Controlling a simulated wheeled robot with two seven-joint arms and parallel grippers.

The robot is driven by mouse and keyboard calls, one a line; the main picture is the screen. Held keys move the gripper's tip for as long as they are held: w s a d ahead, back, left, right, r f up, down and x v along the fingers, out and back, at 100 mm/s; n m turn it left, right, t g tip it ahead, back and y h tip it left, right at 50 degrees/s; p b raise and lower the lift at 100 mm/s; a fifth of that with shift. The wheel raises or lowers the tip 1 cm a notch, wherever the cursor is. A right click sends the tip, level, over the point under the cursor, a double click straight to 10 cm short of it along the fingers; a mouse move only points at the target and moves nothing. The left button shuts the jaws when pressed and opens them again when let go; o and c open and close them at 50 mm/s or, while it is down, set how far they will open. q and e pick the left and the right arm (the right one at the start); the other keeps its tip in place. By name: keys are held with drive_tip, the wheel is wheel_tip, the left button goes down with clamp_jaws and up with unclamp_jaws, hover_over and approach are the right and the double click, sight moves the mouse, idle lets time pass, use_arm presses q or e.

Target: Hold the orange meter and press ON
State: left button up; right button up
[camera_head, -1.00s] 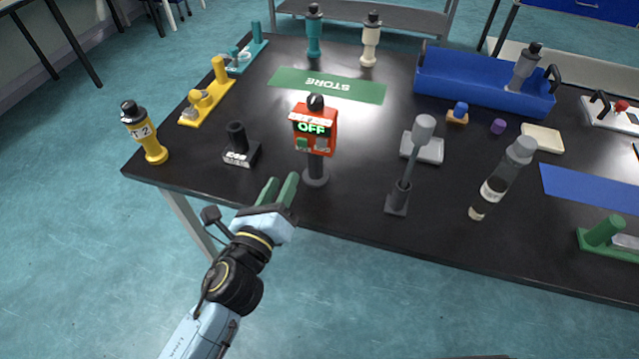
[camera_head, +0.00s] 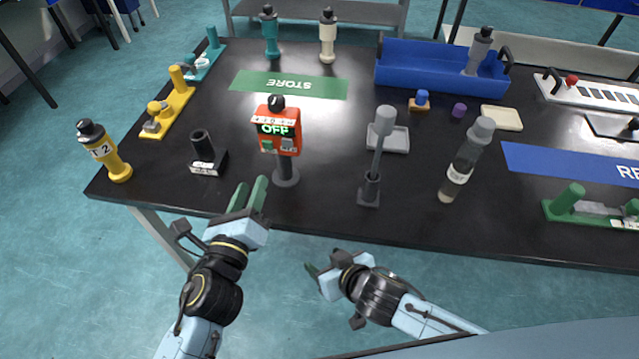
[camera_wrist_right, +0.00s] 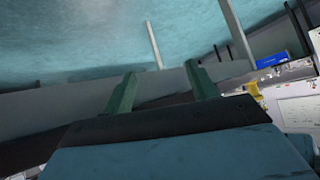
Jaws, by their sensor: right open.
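The orange meter (camera_head: 288,141) stands upright on a dark post near the front left of the black table. Its display reads OFF, with a green button and a grey button below and a dark knob on top. My left gripper (camera_head: 249,194) is in front and to the left of the post, with its green fingers apart and empty, not touching the meter. My right gripper (camera_head: 312,276) is in front of the table's edge, low and pointing left. In the right wrist view its fingers (camera_wrist_right: 163,92) are apart with nothing between them.
A black holder (camera_head: 207,155) and a yellow bottle (camera_head: 106,152) stand left of the meter. A grey-headed tool (camera_head: 379,150) and a clear bottle (camera_head: 466,163) stand right of it. A green STORE mat (camera_head: 290,84) and a blue tray (camera_head: 430,76) lie behind.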

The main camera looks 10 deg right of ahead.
drive_tip(key=a+r+t+y, duration=0.1)
drive_tip(key=a+r, duration=0.2)
drive_tip(key=r, duration=0.5)
drive_tip(key=n+t, duration=0.2)
approach(288, 165)
drive_tip(key=x, duration=1)
drive_tip(key=shift+w+a, duration=0.1)
drive_tip(key=c, duration=1.1)
use_arm(q)
clamp_jaws()
use_arm(e)
drive_tip(key=shift+c, duration=0.5)
use_arm(q)
drive_tip(key=shift+d, duration=0.1)
